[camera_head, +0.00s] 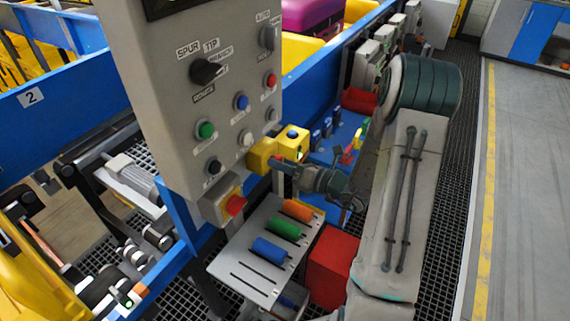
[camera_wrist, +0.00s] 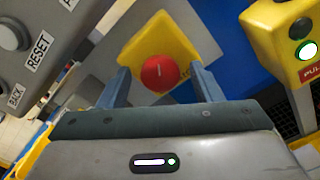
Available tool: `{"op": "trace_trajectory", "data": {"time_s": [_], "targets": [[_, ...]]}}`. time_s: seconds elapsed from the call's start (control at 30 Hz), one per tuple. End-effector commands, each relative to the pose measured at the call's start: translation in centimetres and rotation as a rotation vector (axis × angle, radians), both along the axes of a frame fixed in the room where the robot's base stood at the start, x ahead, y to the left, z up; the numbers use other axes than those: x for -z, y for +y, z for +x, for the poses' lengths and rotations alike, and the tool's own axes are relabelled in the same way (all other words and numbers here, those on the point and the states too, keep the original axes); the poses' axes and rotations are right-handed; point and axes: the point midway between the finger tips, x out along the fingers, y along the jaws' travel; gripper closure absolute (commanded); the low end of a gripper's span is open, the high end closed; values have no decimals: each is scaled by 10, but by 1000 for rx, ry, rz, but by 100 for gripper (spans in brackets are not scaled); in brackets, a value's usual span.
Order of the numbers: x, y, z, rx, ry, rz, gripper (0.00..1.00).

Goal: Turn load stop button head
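A round red button head (camera_wrist: 159,72) sits on a yellow housing (camera_wrist: 172,40) in the wrist view. My gripper (camera_wrist: 160,78) is open, with one blue-grey finger on each side of the red head. Gaps show between the head and both fingers. In the head view my gripper (camera_head: 277,162) reaches leftward to a yellow housing (camera_head: 262,154) at the right edge of the grey control panel. The button head there is hidden.
The grey panel (camera_head: 173,110) carries several buttons and a black selector. Another red stop button (camera_head: 235,205) is at its lower edge. A yellow box (camera_wrist: 285,40) with a lit green button stands right in the wrist view. A slotted shelf (camera_head: 240,275) with coloured cylinders lies below my gripper.

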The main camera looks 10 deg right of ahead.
Motion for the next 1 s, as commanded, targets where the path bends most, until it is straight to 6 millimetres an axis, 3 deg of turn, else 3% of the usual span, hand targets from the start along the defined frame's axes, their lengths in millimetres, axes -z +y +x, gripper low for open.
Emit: {"op": "trace_trajectory", "data": {"time_s": [0.27,0.7,1.0], "targets": [[2,-12,-10,5,2,-2,41],[2,-78,-76,4,0,-1,41],[0,-97,-97,1,-1,1,41]]}}
